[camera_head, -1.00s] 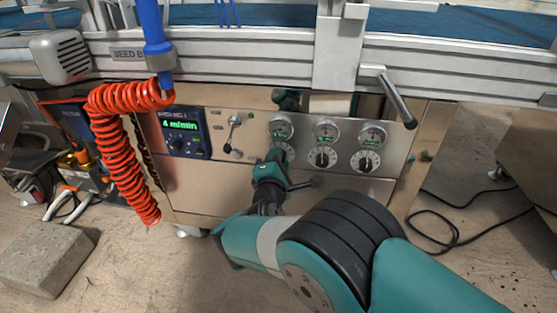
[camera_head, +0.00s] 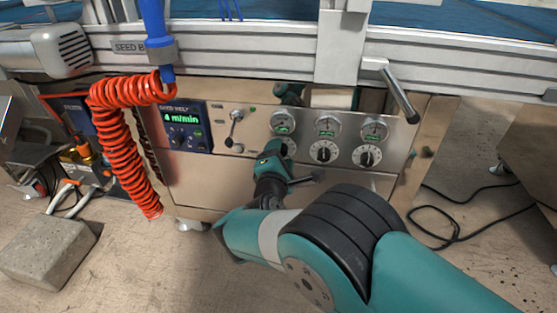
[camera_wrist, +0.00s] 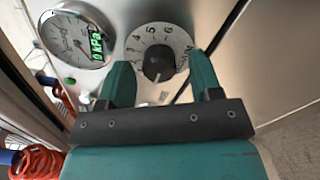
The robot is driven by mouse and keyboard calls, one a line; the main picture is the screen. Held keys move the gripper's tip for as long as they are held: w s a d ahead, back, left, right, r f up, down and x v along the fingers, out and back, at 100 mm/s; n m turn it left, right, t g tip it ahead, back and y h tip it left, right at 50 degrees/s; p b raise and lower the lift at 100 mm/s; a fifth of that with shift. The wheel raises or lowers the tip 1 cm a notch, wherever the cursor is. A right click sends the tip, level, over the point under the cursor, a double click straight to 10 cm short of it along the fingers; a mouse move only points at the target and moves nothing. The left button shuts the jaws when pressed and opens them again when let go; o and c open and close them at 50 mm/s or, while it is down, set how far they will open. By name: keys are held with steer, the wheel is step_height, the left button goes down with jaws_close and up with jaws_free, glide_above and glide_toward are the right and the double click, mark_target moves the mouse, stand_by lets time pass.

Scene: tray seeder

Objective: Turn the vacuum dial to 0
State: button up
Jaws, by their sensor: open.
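In the wrist view a round white dial (camera_wrist: 158,38) with numbers and a black knob (camera_wrist: 158,62) faces me. I cannot tell for sure which number the knob points at. A gauge (camera_wrist: 74,38) with a green kPa readout sits beside it. My gripper (camera_wrist: 160,72) is open, its two teal fingers on either side of the knob in the picture; I see no clear contact. In the head view my gripper (camera_head: 275,148) is in front of the leftmost dial, under the leftmost gauge (camera_head: 283,122), and hides most of that dial.
Two more dials, a middle one (camera_head: 323,152) and a right one (camera_head: 367,157), sit close to the right. A lever (camera_head: 234,128) and a blue display (camera_head: 183,127) are left. A red coiled hose (camera_head: 120,140) hangs further left. A rail handle (camera_head: 397,95) juts out above right.

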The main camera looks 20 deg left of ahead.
steer(key=b+v, duration=1)
steer(key=v, duration=0.7)
steer(key=shift+s+b, duration=0.2)
steer(key=shift+b, duration=0.15)
